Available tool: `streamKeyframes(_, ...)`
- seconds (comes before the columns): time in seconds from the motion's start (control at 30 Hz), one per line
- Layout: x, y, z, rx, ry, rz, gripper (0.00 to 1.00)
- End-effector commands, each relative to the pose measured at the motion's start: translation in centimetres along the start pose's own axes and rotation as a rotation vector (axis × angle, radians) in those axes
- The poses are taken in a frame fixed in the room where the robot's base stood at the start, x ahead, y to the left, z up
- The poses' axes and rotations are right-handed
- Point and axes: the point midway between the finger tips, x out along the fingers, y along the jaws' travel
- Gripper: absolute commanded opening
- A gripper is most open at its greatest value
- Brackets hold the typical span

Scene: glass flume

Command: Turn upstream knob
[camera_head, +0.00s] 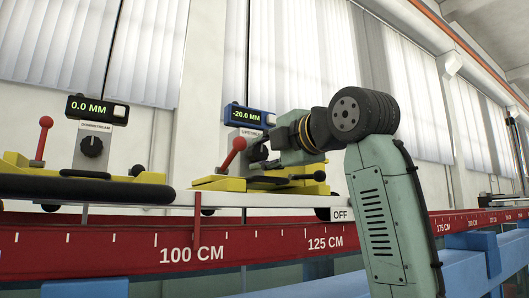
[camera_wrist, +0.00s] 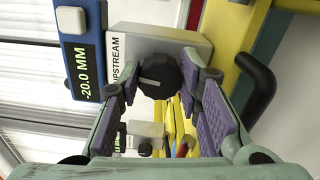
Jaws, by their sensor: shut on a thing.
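The upstream knob (camera_wrist: 160,76) is black and round with a pale pointer mark, on a grey block labelled UPSTREAM (camera_wrist: 175,42). In the wrist view my gripper (camera_wrist: 162,78) has its purple-padded fingers on both sides of the knob and is shut on it. The blue upstream display (camera_wrist: 80,45) beside it reads -20.0 MM and also shows in the head view (camera_head: 249,115). In the head view my gripper reaches in from the right, and the knob is mostly hidden behind it.
To the left stands the downstream display (camera_head: 97,109), reading 0.0 MM, with its own black knob (camera_head: 92,146). Red-balled levers (camera_head: 232,158) (camera_head: 41,140) rise from yellow carriages. A red scale rail (camera_head: 100,250) runs below. A black handle (camera_wrist: 258,75) lies right of the gripper.

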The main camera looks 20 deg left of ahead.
Motion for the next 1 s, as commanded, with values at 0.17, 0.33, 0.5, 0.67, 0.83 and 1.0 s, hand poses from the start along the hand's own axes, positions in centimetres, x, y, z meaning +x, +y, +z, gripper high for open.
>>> streamKeyframes(0.17,0.0,0.0,-0.1,0.000,0.002,-0.001,0.41)
streamKeyframes(0.33,0.0,0.0,0.0,0.000,0.001,-0.001,0.52)
streamKeyframes(0.5,0.0,0.0,0.0,0.001,0.001,-0.001,0.52)
streamKeyframes(0.67,-0.2,0.0,0.0,0.001,0.000,0.000,0.52)
streamKeyframes(0.83,-2.3,0.0,0.0,-0.001,-0.001,0.001,0.52)
streamKeyframes(1.0,-6.0,0.0,0.1,-0.001,-0.002,0.001,0.52)
